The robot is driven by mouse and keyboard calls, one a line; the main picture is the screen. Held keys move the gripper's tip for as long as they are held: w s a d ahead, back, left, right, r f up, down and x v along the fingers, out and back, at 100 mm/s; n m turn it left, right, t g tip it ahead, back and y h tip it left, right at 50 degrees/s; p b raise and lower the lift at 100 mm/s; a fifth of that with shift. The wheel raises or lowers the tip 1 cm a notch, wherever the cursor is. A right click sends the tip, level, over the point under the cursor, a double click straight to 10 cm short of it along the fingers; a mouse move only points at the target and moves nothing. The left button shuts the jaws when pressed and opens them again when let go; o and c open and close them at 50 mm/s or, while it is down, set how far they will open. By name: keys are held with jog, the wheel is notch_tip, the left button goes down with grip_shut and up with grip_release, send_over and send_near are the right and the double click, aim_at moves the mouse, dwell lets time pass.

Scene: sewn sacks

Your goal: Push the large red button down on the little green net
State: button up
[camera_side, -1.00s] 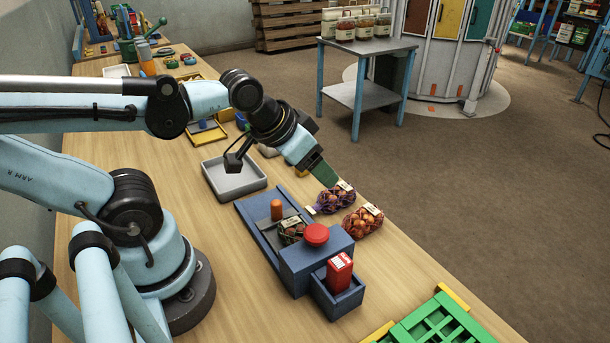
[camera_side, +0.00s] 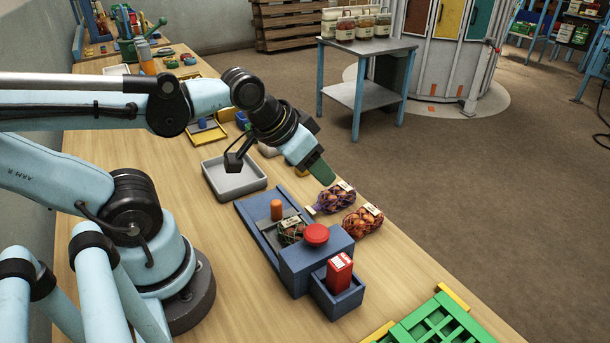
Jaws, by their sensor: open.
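The large red button (camera_side: 316,234) sits raised on top of a blue block (camera_side: 310,262) of the press on the wooden table. The little green net (camera_side: 290,232) lies in the press's blue channel, just behind the block, with a pale label on top. An orange knob (camera_side: 277,209) stands behind it on a grey slider. My gripper (camera_side: 320,173) is open, with green fingertips pointing down and right. It hangs behind the press, near the purple net, and appears empty. It is apart from the red button.
A purple net (camera_side: 336,199) and a red net (camera_side: 363,220) lie right of the press. A red box (camera_side: 339,271) stands in a blue bin in front. A grey tray (camera_side: 234,178) lies behind the press, and a green grid (camera_side: 438,322) sits at the front right.

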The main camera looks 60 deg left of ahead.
aim_at(317, 230)
jog(key=d+g, duration=0.1)
jog(key=s+d+r+g, duration=0.1)
jog(key=d, duration=0.1)
jog(key=s+d, duration=0.1)
jog(key=shift+d+r+g, duration=0.35)
jog(key=shift+r+g, duration=0.05)
jog(key=c, duration=0.7)
jog(key=s+d+r+g, duration=0.1)
jog(key=s+d+r+n+g, duration=0.1)
jog(key=s+d, duration=0.1)
jog(key=shift+d+r, duration=0.15)
grip_shut()
jog(key=shift+s+d+r+g, duration=0.25)
jog(key=shift+s+r+g, duration=0.15)
jog(key=shift+g, duration=0.1)
jog(key=shift+f, duration=0.1)
jog(key=shift+w+f, duration=0.2)
jog(key=shift+f, duration=1.35)
jog(key=shift+w+f, duration=0.15)
jog(key=shift+f, duration=1.75)
jog(key=shift+f, duration=0.1)
